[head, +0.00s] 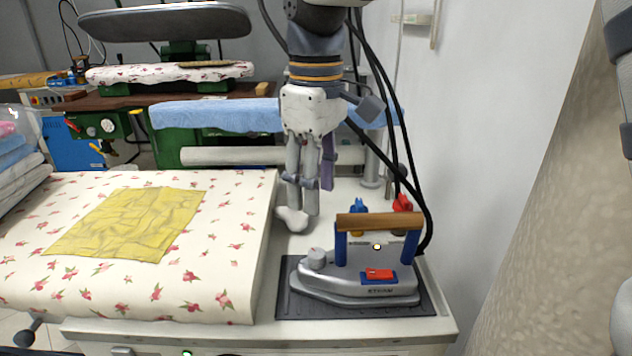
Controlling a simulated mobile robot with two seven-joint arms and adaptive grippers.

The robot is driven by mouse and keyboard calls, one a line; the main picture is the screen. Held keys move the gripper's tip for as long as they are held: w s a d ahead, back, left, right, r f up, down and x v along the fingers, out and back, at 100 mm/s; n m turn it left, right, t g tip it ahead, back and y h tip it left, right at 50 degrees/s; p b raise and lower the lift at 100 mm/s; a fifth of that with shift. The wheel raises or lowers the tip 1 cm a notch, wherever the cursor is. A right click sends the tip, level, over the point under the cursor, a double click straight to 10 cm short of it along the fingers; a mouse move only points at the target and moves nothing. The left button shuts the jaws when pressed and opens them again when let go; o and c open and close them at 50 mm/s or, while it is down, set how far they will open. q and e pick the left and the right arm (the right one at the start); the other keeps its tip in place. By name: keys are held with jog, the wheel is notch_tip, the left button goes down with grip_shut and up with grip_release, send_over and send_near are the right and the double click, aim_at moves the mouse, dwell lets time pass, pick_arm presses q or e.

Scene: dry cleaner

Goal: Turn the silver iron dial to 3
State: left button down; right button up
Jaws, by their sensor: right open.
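The silver iron (345,289) sits on a dark mat (424,308) at the front right of the pressing table. It has a wooden handle (378,222) on blue posts and a red switch on its body. The round grey dial (317,258) is on top of the iron at its left end; its markings are too small to read. My right gripper (306,203) hangs down from the top, open and empty, above and behind the dial and apart from it. My left gripper is not in view.
A padded floral board (230,270) with a yellow cloth (130,226) lies left of the iron. Red (402,203) and blue fittings stand behind the handle, near black cables. A wall is close on the right. A blue padded press (215,114) is behind.

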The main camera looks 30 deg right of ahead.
aim_at(317, 252)
notch_tip(317, 252, down, 12)
jog(key=n, duration=0.6)
jog(key=shift+n+g, duration=0.3)
jog(key=shift+n, duration=0.1)
grip_shut()
